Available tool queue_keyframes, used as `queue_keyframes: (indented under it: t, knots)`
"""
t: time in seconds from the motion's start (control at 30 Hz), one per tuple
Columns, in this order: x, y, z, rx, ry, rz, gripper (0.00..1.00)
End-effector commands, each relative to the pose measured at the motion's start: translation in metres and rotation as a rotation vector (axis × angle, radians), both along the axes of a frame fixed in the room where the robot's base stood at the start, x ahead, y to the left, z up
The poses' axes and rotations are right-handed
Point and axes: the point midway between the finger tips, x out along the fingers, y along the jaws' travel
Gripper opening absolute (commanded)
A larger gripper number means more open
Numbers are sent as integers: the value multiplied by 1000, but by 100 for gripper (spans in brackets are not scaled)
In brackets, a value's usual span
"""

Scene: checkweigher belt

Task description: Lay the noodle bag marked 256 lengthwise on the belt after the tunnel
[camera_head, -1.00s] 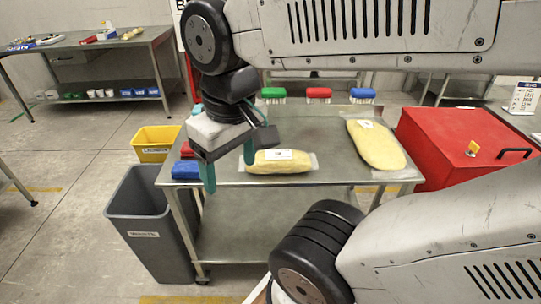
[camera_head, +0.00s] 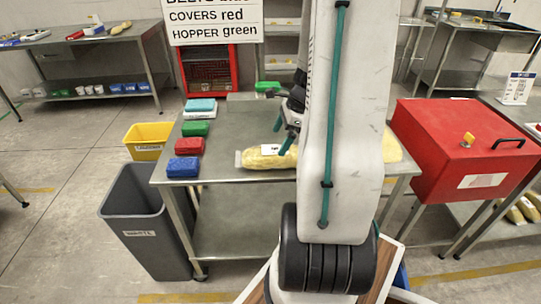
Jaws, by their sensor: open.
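A yellow noodle bag (camera_head: 262,158) with a white label lies on the steel table (camera_head: 222,171), just beyond its front edge. Its right end is hidden behind my arm, and the label's number is too small to read. A second yellow bag (camera_head: 392,148) shows only in part at the right of my arm. My gripper (camera_head: 281,136) is open, with its teal fingers above and close to the first bag's label; I cannot tell whether they touch it. No belt or tunnel is clearly visible.
Blue (camera_head: 183,167), red (camera_head: 189,146) and green (camera_head: 196,128) blocks line the table's left side. A grey waste bin (camera_head: 147,215) and yellow bin (camera_head: 149,138) stand left. A red box (camera_head: 465,150) stands right. A sign (camera_head: 215,22) hangs behind.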

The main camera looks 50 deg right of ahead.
Motion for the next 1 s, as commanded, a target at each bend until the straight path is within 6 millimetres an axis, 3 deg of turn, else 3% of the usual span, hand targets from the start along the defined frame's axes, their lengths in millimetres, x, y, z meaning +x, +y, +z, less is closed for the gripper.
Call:
queue_keyframes:
  t: [0.13,0.6,0.93,1.0]
  knots:
    - [-1,-6,-15,15,7,-50,100]
    - [14,8,-73,14,8,-43,100]
    - [16,10,-80,11,6,-44,100]
    - [16,10,-80,11,6,-44,83]
